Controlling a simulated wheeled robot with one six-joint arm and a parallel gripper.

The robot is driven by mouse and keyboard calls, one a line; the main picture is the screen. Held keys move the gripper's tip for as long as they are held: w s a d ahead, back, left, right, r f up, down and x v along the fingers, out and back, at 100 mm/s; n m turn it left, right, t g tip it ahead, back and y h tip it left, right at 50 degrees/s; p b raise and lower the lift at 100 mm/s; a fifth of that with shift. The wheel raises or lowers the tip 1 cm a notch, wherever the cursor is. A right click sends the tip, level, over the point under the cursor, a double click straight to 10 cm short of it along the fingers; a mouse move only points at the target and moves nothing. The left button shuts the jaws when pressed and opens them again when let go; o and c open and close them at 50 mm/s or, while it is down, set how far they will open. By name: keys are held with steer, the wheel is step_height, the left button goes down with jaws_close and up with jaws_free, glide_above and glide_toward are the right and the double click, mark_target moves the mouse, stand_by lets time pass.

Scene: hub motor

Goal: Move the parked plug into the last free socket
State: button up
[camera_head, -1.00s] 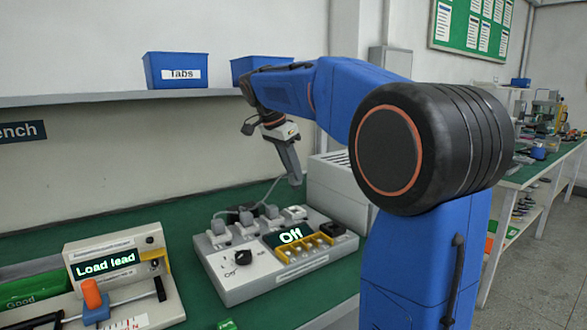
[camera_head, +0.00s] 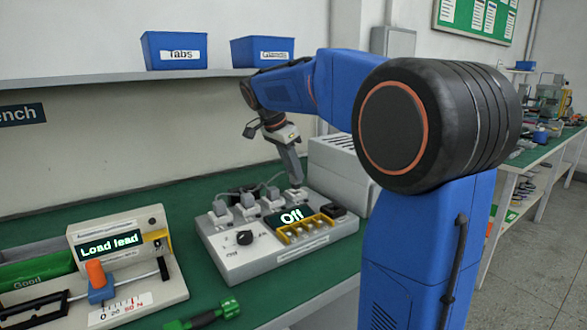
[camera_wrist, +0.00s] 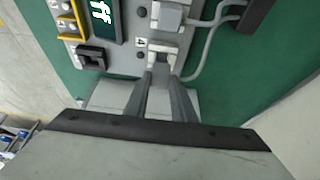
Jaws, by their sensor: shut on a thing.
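The grey tester box (camera_head: 240,265) lies on the green bench, with a row of plugs and sockets along its back. Its display (camera_head: 290,216) reads "Off". My gripper (camera_head: 296,184) points down at the right end of that row, at the socket marked 4 (camera_wrist: 141,42). It is shut on the light grey plug (camera_wrist: 162,62), which is largely hidden by the fingers. The plug is at the socket; I cannot tell whether it is fully seated. A grey plug (camera_wrist: 166,17) sits in the neighbouring socket. The dark square holder (camera_head: 334,210) at the right looks empty.
Grey cables (camera_wrist: 213,22) run behind the plugs and curve close to my gripper. A light grey vented box (camera_head: 340,165) stands behind right. The load lead tester (camera_head: 120,255) stands left. A green-handled tool (camera_head: 205,318) lies in front.

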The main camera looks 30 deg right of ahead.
steer(key=shift+f, duration=1.35)
stand_by(1.2)
steer(key=o, duration=1.1)
steer(key=shift+o, duration=0.2)
steer(key=shift+r, duration=0.1)
steer(key=v, duration=1.7)
steer(key=shift+a, duration=0.1)
